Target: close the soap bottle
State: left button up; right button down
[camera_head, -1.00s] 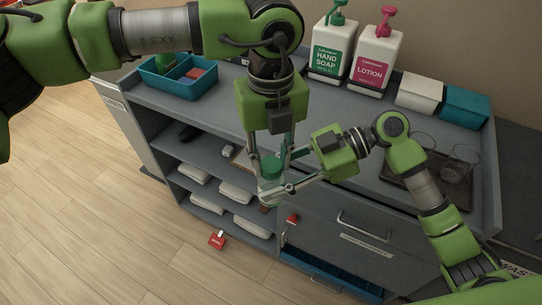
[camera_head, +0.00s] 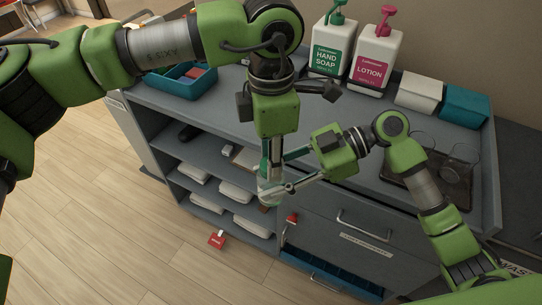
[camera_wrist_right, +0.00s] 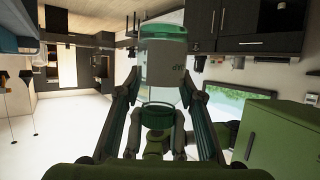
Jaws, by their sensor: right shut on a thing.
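The soap bottle (camera_head: 266,192) is small and clear with green parts, in front of the cabinet in the head view. My right gripper (camera_head: 274,188) comes in from the right and is shut on it. In the right wrist view, the bottle (camera_wrist_right: 163,68), with part of a label and green bands, stands between the fingers. My left gripper (camera_head: 272,152) reaches down from above, over the bottle's upper end. Its fingers show nearly edge-on and hide most of the green cap, so I cannot tell whether they touch it.
A hand soap pump (camera_head: 329,55) and a lotion pump (camera_head: 375,55) stand at the back of the counter. A blue tray (camera_head: 184,83) is at the left, and a dark tray with glasses (camera_head: 461,163) at the right. A red tag (camera_head: 217,240) lies below the shelves.

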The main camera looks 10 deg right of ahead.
pick_arm(q)
jog(key=m, duration=0.9)
jog(key=o, duration=1.3)
notch_tip(320, 180, up, 12)
